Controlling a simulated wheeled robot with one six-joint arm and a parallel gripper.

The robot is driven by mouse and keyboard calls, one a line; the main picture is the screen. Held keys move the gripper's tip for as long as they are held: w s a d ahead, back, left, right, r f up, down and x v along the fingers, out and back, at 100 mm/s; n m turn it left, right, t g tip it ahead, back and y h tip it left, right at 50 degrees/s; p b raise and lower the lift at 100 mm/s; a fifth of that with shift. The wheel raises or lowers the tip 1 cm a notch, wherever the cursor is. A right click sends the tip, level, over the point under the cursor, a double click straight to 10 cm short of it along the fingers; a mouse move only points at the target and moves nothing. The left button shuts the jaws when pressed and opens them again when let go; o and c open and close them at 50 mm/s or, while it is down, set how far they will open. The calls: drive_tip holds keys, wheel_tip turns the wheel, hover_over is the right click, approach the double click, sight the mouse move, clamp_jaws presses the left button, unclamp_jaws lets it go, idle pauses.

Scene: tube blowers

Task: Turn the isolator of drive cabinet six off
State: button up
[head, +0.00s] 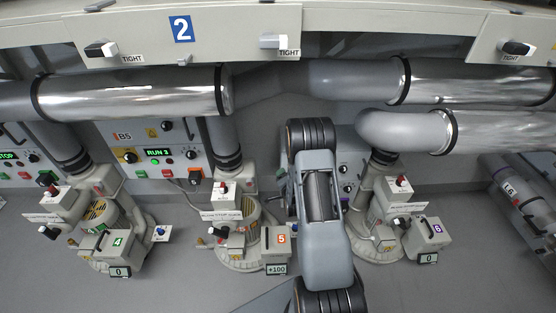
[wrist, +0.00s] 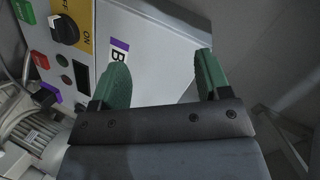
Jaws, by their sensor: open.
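A pale drive cabinet with a purple-edged label (wrist: 119,52) reading "B" and a cut-off character fills the upper left of the wrist view. Its isolator is a black rotary knob (wrist: 64,29) on a yellow plate (wrist: 86,14) marked OFF and ON. I cannot tell surely which mark the knob points to. My gripper (wrist: 162,72) is open and empty, with two green fingers; the knob is to the left of the left finger, apart from it. In the head view, my arm hides much of this cabinet (head: 351,160), and my gripper is hidden.
In the head view, blower 6 (head: 427,232) stands right of my arm and blower 5 (head: 277,240) left. Large pipes (head: 330,77) cross above.

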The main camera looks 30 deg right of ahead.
drive_tip(key=a+r+n+g+y+p, duration=0.1)
drive_tip(key=a+r+n+p, duration=0.2)
drive_tip(key=r, duration=0.6)
drive_tip(key=shift+w+r, duration=0.3)
drive_tip(key=shift+w, duration=0.15)
drive_tip(key=s+a+f+n+g+y, duration=0.1)
drive_tip(key=s+f+n+g, duration=0.2)
drive_tip(key=s+f+g, duration=0.2)
drive_tip(key=s+a+r+n+g+y+p, duration=0.1)
drive_tip(key=s+a+r+n+g+p, duration=0.25)
drive_tip(key=s+r, duration=0.3)
drive_tip(key=s+a+r+n+p, duration=0.2)
drive_tip(key=s+a+r+p, duration=0.1)
drive_tip(key=r, duration=0.9)
drive_tip(key=s+a+r+n+y+p, duration=0.1)
drive_tip(key=s+a+r+p, duration=0.3)
drive_tip(key=r, duration=0.8)
drive_tip(key=s+a+r+n+p, duration=0.4)
drive_tip(key=r+p, duration=0.3)
drive_tip(key=r, duration=0.5)
drive_tip(key=shift+s+a+r+y, duration=0.15)
drive_tip(key=shift+s+y, duration=0.15)
drive_tip(key=shift+s, duration=0.3)
